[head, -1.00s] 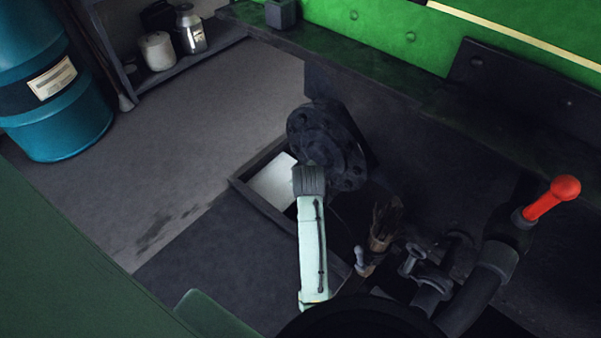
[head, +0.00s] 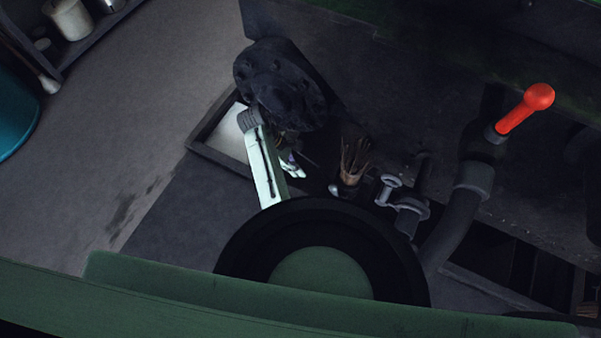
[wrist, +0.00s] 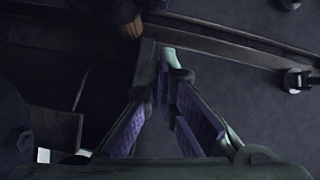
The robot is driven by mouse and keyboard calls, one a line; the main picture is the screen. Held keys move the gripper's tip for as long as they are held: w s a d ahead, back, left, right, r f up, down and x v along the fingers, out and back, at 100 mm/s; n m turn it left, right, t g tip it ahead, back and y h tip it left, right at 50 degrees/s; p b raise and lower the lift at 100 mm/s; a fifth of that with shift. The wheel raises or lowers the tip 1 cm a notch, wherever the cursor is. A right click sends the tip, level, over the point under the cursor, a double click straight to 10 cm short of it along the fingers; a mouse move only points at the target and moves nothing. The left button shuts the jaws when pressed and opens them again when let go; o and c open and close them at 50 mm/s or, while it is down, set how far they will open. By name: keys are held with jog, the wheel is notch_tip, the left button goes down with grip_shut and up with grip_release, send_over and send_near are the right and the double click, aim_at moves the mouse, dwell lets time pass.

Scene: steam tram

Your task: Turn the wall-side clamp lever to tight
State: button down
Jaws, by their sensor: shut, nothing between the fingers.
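My gripper (wrist: 168,58) shows in the wrist view with its two fingers closed together at the tips and nothing between them. In the head view the gripper (head: 291,165) is small and partly hidden behind my pale arm, above the dark tray area. Small grey clamp-like fittings (head: 408,207) with a knob stand right of it, apart from it. I cannot tell for certain which part is the wall-side clamp lever. In the wrist view a dark bar crosses just beyond the fingertips, and a pale-ringed fitting (wrist: 296,79) sits at the right edge.
A brush-like bundle (head: 354,163) is near the fittings. A red-handled lever (head: 526,107) rises from a bent pipe (head: 455,215) at the right. Open floor (head: 140,120) lies at the left.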

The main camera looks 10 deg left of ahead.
aim_at(336, 196)
jog(key=s+d+f, duration=0.1)
jog(key=d+f, duration=0.6)
jog(key=d, duration=0.1)
jog(key=shift+s+d+p, duration=0.3)
jog(key=shift+p, duration=0.1)
jog(key=shift+d+p, duration=0.1)
jog(key=shift+p, duration=0.2)
jog(key=shift+s+d+r+y+p, duration=0.1)
jog(key=shift+r+y+p, duration=0.1)
jog(key=shift+y+p, duration=0.15)
jog(key=shift+d+y, duration=0.15)
jog(key=shift+y, duration=0.1)
